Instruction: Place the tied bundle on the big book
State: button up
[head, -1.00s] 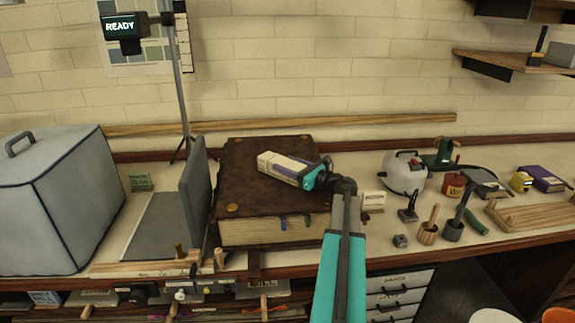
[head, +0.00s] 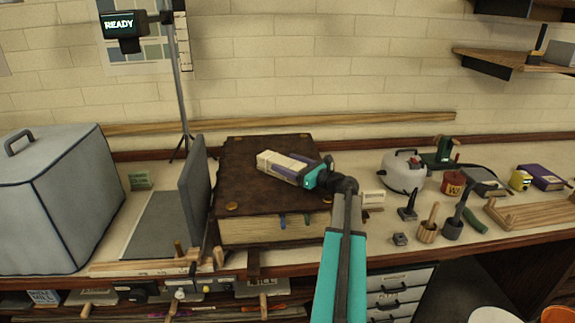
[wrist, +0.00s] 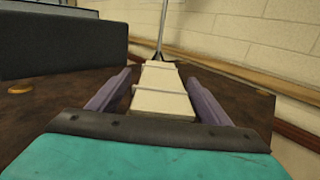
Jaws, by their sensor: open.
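The tied bundle (head: 268,161) is a pale, cream block with thin ties around it. It lies on the brown cover of the big book (head: 245,190), near the middle. My gripper (head: 298,163) is open, low over the book, with its purple fingers on either side of the bundle's near part. In the wrist view the bundle (wrist: 162,95) lies between the two fingers (wrist: 160,92), with a gap visible on the left; contact on the right is hard to tell. The bundle's near end is hidden by my gripper.
A grey upright panel (head: 194,190) stands just left of the book, and a big grey covered box (head: 50,200) is at far left. A white round pot (head: 404,172), mortars and small tools stand to the right. The wall is close behind.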

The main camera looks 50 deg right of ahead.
aim_at(303, 170)
jog(key=s, duration=0.3)
jog(key=s+b, duration=0.1)
jog(key=s, duration=0.3)
jog(key=s+d+b, duration=0.1)
jog(key=s, duration=0.3)
jog(key=shift+s, duration=0.2)
dwell(0.5)
